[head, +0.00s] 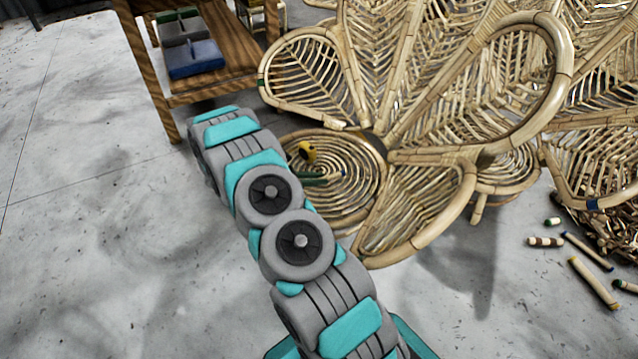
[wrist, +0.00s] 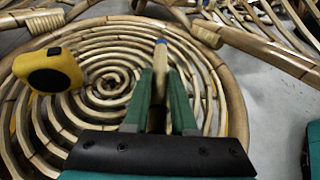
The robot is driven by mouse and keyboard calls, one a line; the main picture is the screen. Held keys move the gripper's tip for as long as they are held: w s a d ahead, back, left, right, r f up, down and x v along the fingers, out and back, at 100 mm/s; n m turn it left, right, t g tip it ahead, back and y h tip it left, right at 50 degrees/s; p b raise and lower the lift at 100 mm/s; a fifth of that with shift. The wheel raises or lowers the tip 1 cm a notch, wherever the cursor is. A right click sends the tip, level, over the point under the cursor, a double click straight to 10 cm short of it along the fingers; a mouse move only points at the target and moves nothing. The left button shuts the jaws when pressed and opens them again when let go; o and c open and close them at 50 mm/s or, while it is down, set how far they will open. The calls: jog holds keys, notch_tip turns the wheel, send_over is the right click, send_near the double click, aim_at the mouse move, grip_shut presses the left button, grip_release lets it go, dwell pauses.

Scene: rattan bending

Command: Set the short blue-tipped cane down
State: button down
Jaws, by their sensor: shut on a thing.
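My gripper (wrist: 160,76) is shut on the short blue-tipped cane (wrist: 158,62), which sticks out forward between the green fingers with its blue end away from me. In the head view the gripper (head: 318,180) is partly behind my own arm, and the blue tip (head: 344,174) shows just beyond the fingers. The cane is over the round spiral rattan seat (wrist: 232,92), toward its right side in the wrist view. I cannot tell whether the cane touches the seat. Its near end is hidden by the gripper.
A yellow tape measure (wrist: 48,70) sits left of the gripper on the spiral seat. Petal-shaped rattan panels (head: 425,205) rise beside it. A wooden shelf (head: 225,85) with a blue bin (head: 195,62) stands at upper left. Several loose canes (head: 593,283) lie on the floor at right.

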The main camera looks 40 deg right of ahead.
aim_at(319, 188)
jog(key=shift+w+d, duration=0.25)
jog(key=shift+d, duration=0.15)
jog(key=shift+w+d+f, duration=0.1)
jog(key=shift+d+f, duration=0.05)
jog(key=shift+f, duration=0.75)
jog(key=shift+w+d+f, duration=0.1)
jog(key=shift+d+f, duration=0.05)
jog(key=shift+f, duration=0.75)
jog(key=c, duration=0.7)
grip_release()
jog(key=shift+f, duration=0.1)
